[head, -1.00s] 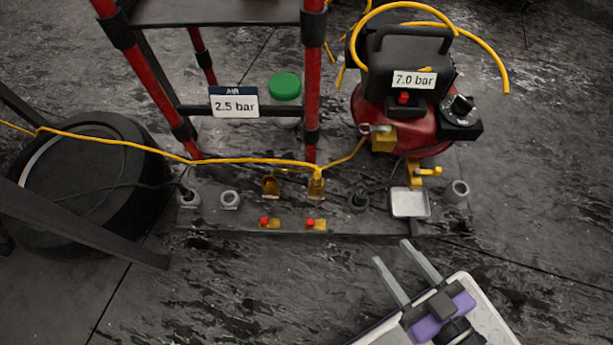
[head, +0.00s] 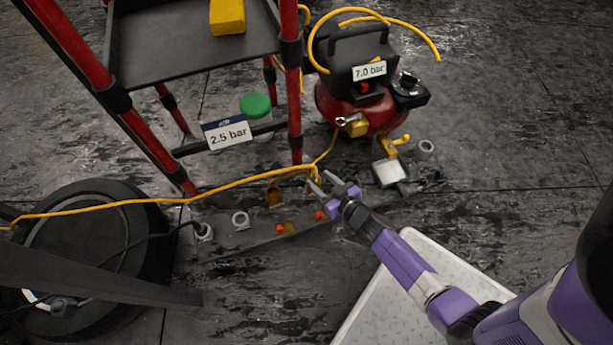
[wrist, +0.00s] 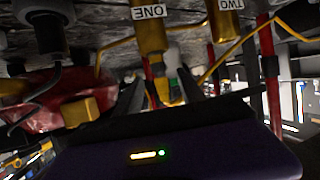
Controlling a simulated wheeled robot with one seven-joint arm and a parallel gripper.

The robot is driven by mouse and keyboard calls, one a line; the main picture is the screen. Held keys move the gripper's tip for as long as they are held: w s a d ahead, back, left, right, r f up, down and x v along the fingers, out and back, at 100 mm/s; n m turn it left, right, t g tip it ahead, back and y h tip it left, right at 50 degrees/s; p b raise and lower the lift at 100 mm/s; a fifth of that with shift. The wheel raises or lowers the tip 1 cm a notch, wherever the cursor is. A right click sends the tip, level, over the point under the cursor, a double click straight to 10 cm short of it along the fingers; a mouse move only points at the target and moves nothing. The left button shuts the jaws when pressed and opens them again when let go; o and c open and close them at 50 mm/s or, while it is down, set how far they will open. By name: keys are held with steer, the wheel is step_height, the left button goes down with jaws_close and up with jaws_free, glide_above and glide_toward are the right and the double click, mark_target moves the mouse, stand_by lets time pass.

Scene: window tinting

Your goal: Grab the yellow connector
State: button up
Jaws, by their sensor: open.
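The yellow connector (wrist: 170,90) shows in the wrist view at the lower end of the brass fitting marked ONE (wrist: 150,45), between my two fingers. In the head view, the yellow hose (head: 245,182) runs to the fittings beside my fingertips, where the connector is small and partly hidden. My gripper (head: 319,184) is open, its fingers pointing toward the fittings. In the wrist view my gripper (wrist: 160,92) has a finger on each side of the connector. I cannot tell whether either finger touches it.
A second brass fitting marked TWO (wrist: 224,22) is close by. The red-legged stand (head: 190,62) and red compressor (head: 340,108) are behind the floor strip. A black reel (head: 105,225) stands left. Red-knobbed valves (head: 281,228) sit in front. Bare floor lies at right.

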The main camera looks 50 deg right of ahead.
steer(key=b+x, duration=0.2)
steer(key=x, duration=0.5)
steer(key=shift+w+b, duration=0.2)
steer(key=shift+b, duration=0.1)
steer(key=shift+d+r, duration=0.15)
jaws_close()
